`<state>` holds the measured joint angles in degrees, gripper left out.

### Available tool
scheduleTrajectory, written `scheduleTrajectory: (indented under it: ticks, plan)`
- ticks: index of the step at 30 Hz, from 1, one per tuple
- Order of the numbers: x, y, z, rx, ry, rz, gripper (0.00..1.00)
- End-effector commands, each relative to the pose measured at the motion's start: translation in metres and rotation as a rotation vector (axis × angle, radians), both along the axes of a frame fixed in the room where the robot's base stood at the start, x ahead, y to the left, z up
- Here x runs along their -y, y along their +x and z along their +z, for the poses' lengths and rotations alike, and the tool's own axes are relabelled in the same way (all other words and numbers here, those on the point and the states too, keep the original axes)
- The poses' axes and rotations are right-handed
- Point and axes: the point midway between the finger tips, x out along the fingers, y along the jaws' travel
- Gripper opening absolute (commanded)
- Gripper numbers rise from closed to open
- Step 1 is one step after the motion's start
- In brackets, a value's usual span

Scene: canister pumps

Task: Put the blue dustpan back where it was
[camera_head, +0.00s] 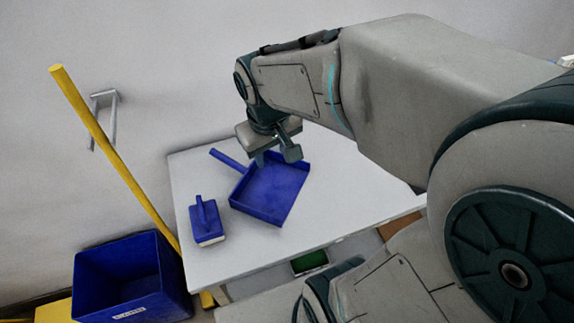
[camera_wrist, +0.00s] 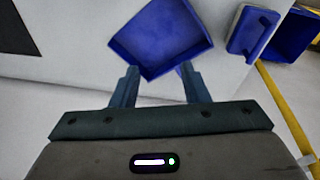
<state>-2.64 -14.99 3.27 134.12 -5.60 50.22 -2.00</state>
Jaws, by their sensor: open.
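The blue dustpan (camera_head: 272,192) lies on the white table, its handle (camera_head: 228,160) pointing to the back left. My gripper (camera_head: 274,158) is open above the dustpan's back edge, near where the handle meets the pan. In the wrist view the dustpan (camera_wrist: 160,38) lies beyond my open fingers (camera_wrist: 158,85). Its handle is mostly hidden there behind the right finger. I cannot tell whether the gripper touches the dustpan.
A blue brush (camera_head: 206,220) lies left of the dustpan; it also shows in the wrist view (camera_wrist: 252,30). A blue bin (camera_head: 130,280) and a yellow pole (camera_head: 115,155) stand left of the white table (camera_head: 300,232). A grey bracket (camera_head: 103,115) is on the wall.

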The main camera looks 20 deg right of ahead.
Motion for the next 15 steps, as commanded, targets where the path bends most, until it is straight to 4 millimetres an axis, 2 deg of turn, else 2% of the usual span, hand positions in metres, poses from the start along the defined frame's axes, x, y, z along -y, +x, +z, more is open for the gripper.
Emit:
scheduleTrajectory:
  ticks: [1,3,6,10,15]
  plan:
    - [0.005,-0.016,0.003,0.018,0.021,-0.046,0.41]
    - [0.010,-0.033,0.003,0.032,0.050,-0.097,0.41]
    - [0.013,-0.051,0.003,0.048,0.084,-0.154,0.41]
    - [0.015,-0.063,0.001,0.058,0.109,-0.192,0.41]
    - [0.015,-0.066,0.001,0.059,0.116,-0.202,0.41]
